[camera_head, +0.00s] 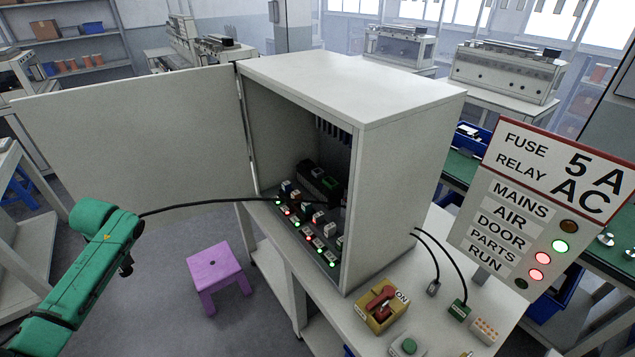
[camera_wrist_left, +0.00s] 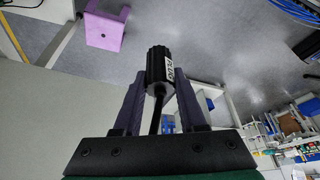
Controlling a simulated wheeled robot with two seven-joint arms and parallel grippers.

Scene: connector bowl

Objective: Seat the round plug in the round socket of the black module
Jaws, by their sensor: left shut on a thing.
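The round plug (camera_wrist_left: 158,66) is a black ribbed cylinder with a white label, seen in the left wrist view. My left gripper (camera_wrist_left: 161,84) is shut on it, and the plug's head sticks out past the fingertips. A black cable runs from the plug back between the fingers. In the head view my green left arm is at the lower left, outside the cabinet; its fingers and the plug cannot be made out there. My right gripper is out of view.
The cabinet (camera_head: 405,160) stands on a white bench, its door (camera_head: 140,130) swung open to the left. A black cable (camera_head: 205,204) spans from my arm to the cabinet. Lit components line the cabinet floor. A purple stool (camera_head: 215,267) stands below; a switch box (camera_head: 381,303) sits in front.

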